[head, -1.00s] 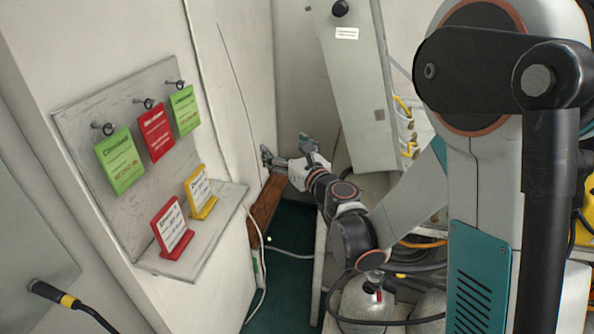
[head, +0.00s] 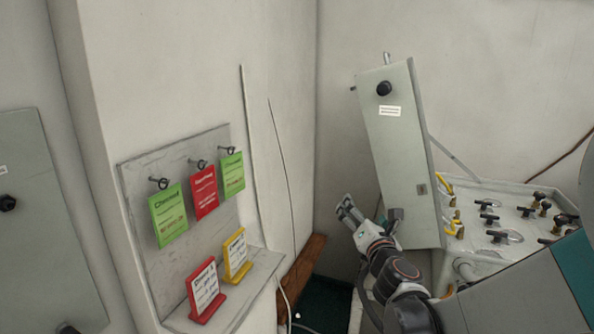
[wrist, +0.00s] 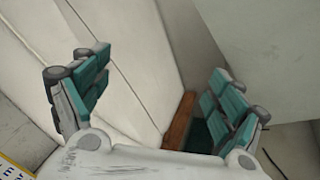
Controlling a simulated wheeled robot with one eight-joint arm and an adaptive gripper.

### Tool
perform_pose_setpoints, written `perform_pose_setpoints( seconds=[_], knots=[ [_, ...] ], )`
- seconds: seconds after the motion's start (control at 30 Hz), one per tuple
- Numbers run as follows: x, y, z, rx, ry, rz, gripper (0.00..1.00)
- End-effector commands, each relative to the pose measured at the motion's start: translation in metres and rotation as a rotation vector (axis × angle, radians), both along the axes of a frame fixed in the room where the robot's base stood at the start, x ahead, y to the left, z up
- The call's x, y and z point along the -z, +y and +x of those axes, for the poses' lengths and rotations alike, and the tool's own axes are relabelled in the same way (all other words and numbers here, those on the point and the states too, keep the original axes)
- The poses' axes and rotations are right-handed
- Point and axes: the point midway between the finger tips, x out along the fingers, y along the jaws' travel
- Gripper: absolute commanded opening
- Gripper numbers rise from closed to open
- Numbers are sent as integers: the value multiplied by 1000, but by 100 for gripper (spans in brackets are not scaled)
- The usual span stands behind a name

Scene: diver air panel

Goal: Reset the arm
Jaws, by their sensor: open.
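My gripper (head: 368,214) is in the lower middle of the head view, in front of the room's corner and beside the lower left part of the open panel door. In the wrist view my gripper (wrist: 160,95) has its two teal-padded fingers spread wide apart. Nothing is between them. My arm runs from it toward the lower right of the head view.
A grey tag board (head: 140,205) on the left wall holds hanging green and red tags, with a red (head: 204,290) and a yellow (head: 236,255) standing sign on its shelf. The grey door (head: 397,150) stands open beside the valve panel (head: 505,228). A wooden plank (head: 303,268) leans low.

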Motion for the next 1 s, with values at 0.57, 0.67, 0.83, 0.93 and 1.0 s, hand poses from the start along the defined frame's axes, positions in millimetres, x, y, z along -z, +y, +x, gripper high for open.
perform_pose_setpoints(
  seconds=[0.57,0.67,0.83,0.93,1.0],
  knots=[
    [-22,-72,-89,366,132,940,88],
    [-18,-78,-109,434,155,1099,88],
    [-5,-82,-146,557,195,1361,88],
    [4,-81,-169,634,220,1513,88],
    [11,-79,-186,690,236,1616,88]
  ],
)
